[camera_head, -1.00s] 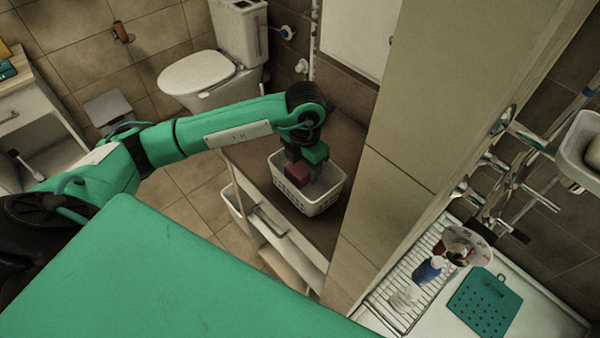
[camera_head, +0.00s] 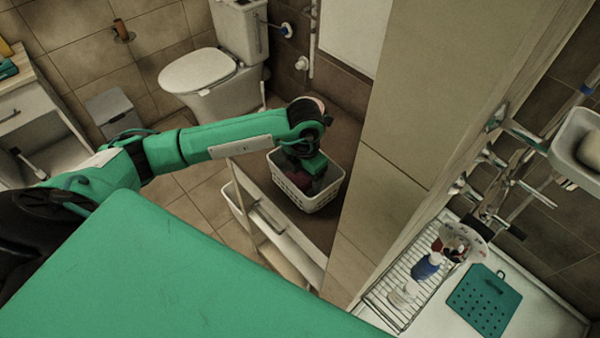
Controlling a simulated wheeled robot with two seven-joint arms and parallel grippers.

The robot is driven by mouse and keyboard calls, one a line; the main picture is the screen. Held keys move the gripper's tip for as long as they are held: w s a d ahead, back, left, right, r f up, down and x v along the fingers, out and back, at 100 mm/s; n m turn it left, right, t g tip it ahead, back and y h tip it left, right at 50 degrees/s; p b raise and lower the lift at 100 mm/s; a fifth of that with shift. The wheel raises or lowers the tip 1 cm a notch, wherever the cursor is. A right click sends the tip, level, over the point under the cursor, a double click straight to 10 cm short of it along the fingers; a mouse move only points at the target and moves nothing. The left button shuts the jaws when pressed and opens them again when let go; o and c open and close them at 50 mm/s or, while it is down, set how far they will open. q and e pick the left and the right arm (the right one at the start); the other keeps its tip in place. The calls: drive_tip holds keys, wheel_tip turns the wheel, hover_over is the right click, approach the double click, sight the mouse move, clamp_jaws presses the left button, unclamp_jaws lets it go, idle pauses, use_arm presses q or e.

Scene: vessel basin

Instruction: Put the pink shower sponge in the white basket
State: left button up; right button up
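The white basket (camera_head: 318,203) stands on the brown top of a low white cabinet, beside the tiled partition. My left arm reaches over it from the left, and my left gripper (camera_head: 308,182) points down inside the basket. A dark pinkish-red thing, which looks like the pink shower sponge (camera_head: 299,179), shows in the basket at the gripper's lower left. The arm and gripper hide much of it. I cannot tell whether the fingers are shut on it or apart.
The tiled partition (camera_head: 403,130) rises close to the right of the basket. A toilet (camera_head: 203,75) stands behind the arm. At the right are a wire rack with bottles (camera_head: 424,268) and a green perforated mat (camera_head: 486,300).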

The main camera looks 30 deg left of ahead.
use_arm(q)
drive_tip(key=shift+a, duration=0.1)
drive_tip(key=shift+r, duration=0.55)
wheel_tip(320, 180, up, 10)
drive_tip(key=shift+f+b, duration=0.1)
drive_tip(key=shift+b, duration=0.75)
drive_tip(key=shift+r, duration=0.75)
